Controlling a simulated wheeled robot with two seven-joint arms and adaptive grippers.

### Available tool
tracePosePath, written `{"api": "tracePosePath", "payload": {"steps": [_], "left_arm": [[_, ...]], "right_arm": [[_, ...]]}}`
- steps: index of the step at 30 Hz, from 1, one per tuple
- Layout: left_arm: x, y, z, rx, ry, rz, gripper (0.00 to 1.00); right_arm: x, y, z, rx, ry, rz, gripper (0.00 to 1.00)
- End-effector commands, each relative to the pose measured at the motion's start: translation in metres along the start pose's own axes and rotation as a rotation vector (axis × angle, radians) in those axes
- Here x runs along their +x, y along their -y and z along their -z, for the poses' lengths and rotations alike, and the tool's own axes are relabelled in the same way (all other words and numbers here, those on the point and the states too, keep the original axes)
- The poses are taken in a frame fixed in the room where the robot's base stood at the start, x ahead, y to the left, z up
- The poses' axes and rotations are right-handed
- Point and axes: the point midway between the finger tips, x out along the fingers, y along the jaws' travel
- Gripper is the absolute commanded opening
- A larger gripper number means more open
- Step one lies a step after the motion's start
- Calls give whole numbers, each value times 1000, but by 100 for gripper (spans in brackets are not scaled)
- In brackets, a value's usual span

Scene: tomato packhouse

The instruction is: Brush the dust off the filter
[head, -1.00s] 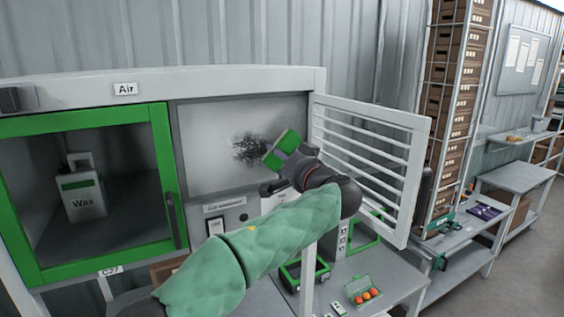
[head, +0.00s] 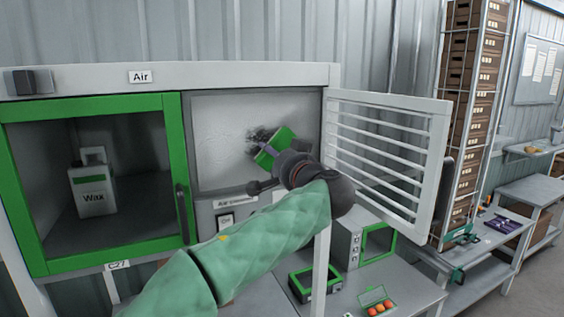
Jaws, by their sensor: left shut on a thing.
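The filter (head: 215,150) is a pale panel in the open bay under the "Air" sign. A dark dust patch (head: 258,135) shows near its right side, partly hidden behind my gripper. My left gripper (head: 268,152) is in front of the patch, with green parts at its end. My right gripper is not in view.
The louvred cover (head: 388,150) stands open at the right of the bay. A green-framed cabinet door (head: 183,170) is at the left, with a Wax container (head: 93,188) behind it. A bench (head: 410,285) below bears a carton of tomatoes (head: 377,302).

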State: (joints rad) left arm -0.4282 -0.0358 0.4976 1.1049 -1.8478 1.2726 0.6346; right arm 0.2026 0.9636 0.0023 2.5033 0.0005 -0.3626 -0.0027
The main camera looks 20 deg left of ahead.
Motion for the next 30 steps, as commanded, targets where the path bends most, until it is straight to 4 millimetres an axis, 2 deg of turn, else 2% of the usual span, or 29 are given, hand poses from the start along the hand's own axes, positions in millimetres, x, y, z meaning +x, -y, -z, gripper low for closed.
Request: {"api": "tracePosePath", "payload": {"steps": [6,16,30], "left_arm": [[0,12,-15,-4,2,1,29],[-1,21,-22,-2,1,1,29],[-1,43,-45,-2,1,0,29]], "right_arm": [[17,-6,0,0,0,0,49],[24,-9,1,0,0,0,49],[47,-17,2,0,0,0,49]]}}
